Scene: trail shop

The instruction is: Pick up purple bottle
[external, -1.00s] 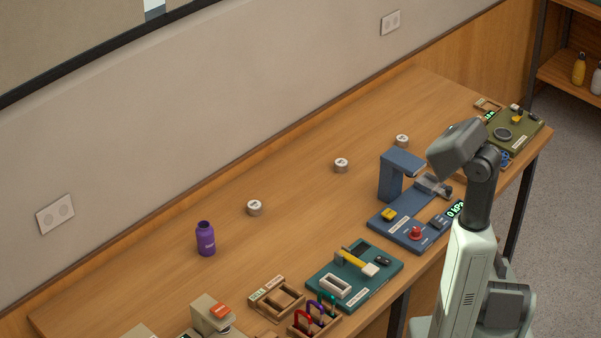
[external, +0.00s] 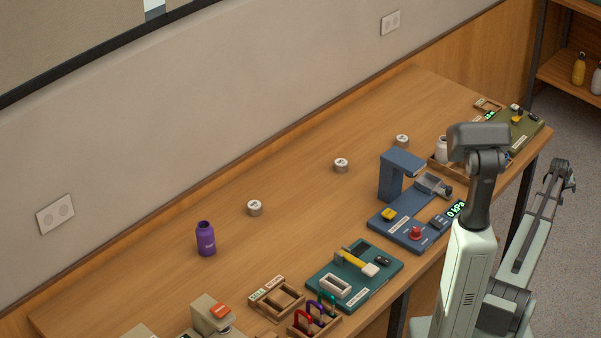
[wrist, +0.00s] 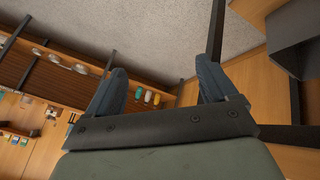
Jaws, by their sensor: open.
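The purple bottle (external: 206,239) stands upright on the wooden table toward the left in the external view, with its dark mouth open at the top. My gripper (external: 567,175) is at the far right of the external view, beyond the table's right edge and far from the bottle. In the wrist view my gripper (wrist: 165,85) has its two fingers spread apart with nothing between them. The purple bottle cannot be made out in the wrist view.
A teal board (external: 318,281) with a yellow-handled tool, a wooden tray (external: 277,300) and a blue press station (external: 390,215) line the table's front. Several small round weights, one nearest the bottle (external: 254,208), stand along the back. Table around the bottle is clear.

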